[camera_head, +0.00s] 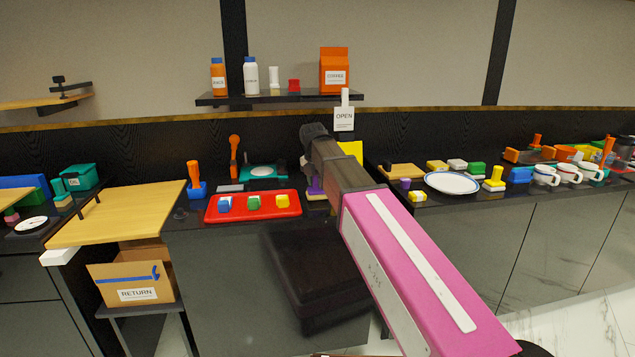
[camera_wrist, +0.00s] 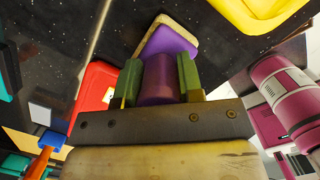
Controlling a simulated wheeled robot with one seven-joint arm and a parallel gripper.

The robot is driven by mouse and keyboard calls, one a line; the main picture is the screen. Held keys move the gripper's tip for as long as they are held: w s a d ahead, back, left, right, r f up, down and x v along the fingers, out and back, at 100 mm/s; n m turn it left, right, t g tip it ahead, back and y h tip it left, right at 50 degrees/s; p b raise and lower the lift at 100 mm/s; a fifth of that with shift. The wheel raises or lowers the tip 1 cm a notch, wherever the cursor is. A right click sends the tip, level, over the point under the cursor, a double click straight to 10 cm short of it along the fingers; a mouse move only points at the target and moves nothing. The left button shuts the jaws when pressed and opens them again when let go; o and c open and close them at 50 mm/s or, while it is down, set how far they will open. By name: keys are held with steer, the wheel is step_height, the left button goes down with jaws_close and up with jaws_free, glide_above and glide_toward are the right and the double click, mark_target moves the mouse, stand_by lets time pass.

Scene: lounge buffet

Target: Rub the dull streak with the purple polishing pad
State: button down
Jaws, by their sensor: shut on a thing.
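My gripper (camera_wrist: 160,82) is shut on the upright purple grip of the purple polishing pad (camera_wrist: 168,45), with one green finger on each side. The pad has a purple body and a cream-edged base. It is over the dark speckled counter, and I cannot tell whether its base touches the surface. In the head view the pad (camera_head: 315,187) shows small beside my arm, right of the red tray. The dull streak is not clearly visible. A thin pale line (camera_wrist: 97,38) crosses the dark surface at upper left in the wrist view; I cannot tell what it is.
A red tray (camera_head: 254,215) with small coloured blocks lies close left of my gripper. A yellow object (camera_head: 350,150) stands behind it. An OPEN sign (camera_head: 344,118) and a shelf (camera_head: 290,99) are at the back. A white plate (camera_head: 452,183) lies on the right counter.

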steer(key=shift+f, duration=0.5)
steer(key=shift+s+d+r, duration=0.1)
steer(key=shift+s+d, duration=0.1)
steer(key=shift+s, duration=0.75)
steer(key=shift+s+d, duration=0.25)
steer(key=shift+s, duration=0.65)
steer(key=shift+s+d+r, duration=0.1)
steer(key=shift+s+d, duration=0.1)
steer(key=shift+s, duration=0.75)
steer(key=shift+w+f, duration=0.1)
steer(key=shift+w+a+f, duration=0.1)
steer(key=shift+w+a, duration=0.1)
steer(key=shift+w, duration=0.5)
steer(key=shift+w+a+r, duration=0.1)
steer(key=shift+w+a, duration=0.05)
steer(key=shift+w, duration=0.6)
steer(key=shift+w+a+f, duration=0.1)
steer(key=shift+w+a, duration=0.1)
steer(key=shift+w, duration=0.5)
steer(key=shift+s, duration=0.15)
steer(key=shift+s+d, duration=0.2)
steer(key=shift+s, duration=0.55)
steer(key=shift+s+d, duration=0.2)
steer(key=shift+s, duration=0.55)
steer(key=shift+s+d, duration=0.2)
steer(key=shift+s, duration=0.55)
steer(key=shift+w, duration=0.1)
